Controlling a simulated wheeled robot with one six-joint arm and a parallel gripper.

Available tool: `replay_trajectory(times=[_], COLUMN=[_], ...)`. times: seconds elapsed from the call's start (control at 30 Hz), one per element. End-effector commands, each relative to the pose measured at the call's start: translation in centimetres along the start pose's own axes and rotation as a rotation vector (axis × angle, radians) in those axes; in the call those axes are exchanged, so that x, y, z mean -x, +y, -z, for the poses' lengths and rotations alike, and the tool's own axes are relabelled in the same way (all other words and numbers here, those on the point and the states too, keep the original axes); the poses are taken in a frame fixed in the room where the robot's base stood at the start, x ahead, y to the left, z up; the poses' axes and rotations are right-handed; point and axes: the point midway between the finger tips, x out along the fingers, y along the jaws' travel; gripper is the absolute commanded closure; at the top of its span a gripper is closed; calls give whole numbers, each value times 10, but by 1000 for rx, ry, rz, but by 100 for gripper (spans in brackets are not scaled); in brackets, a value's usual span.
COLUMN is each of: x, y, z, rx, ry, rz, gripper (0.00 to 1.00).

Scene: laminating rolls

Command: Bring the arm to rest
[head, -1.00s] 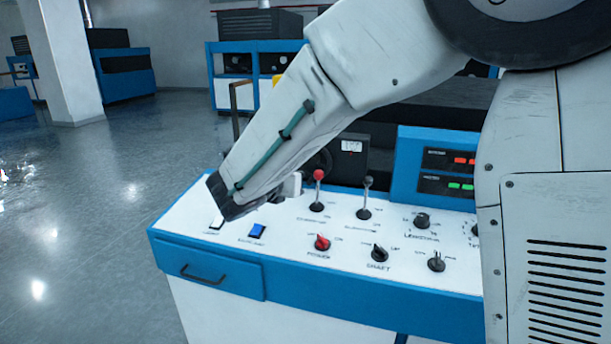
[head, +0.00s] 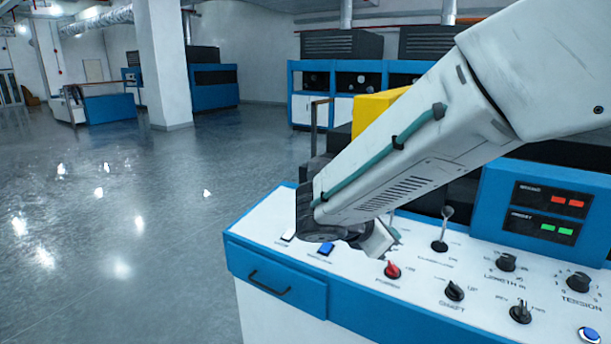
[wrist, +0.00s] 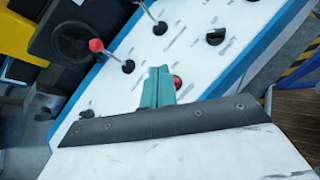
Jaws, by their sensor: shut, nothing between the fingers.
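My arm reaches in from the upper right in the head view, over the left part of a white and blue control console (head: 262,240). In the wrist view my gripper (wrist: 157,84) shows as teal fingers, shut and empty, above the panel. A red knob (wrist: 178,83) shows just beside the fingers there. It also shows in the head view (head: 392,270), below the wrist end of my arm. In the head view the gripper is mostly hidden behind my arm. A red-topped lever (wrist: 96,46) stands apart from the fingers in the wrist view.
The panel carries a blue button (head: 326,249), a grey-topped lever (head: 441,232) and several black knobs. A dark handwheel (wrist: 72,40) and a yellow part (head: 374,108) lie behind. The floor to the left is open, with a white pillar (head: 163,65) farther back.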

Motion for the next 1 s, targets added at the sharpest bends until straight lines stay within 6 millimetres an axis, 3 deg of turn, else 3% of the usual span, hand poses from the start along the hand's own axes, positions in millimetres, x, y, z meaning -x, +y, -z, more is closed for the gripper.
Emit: replay_trajectory(times=[0.1,0.3,0.5,0.7,1.0], x=[-2,20,58,80,79], y=[-65,-164,-227,-254,-260], z=[-20,-37,-42,-52,-68], rx=[-317,-863,-1328,-1583,-1681], ry=[99,233,353,458,468], rz=[218,604,925,1041,1012], gripper=[100,100,100,100,100])
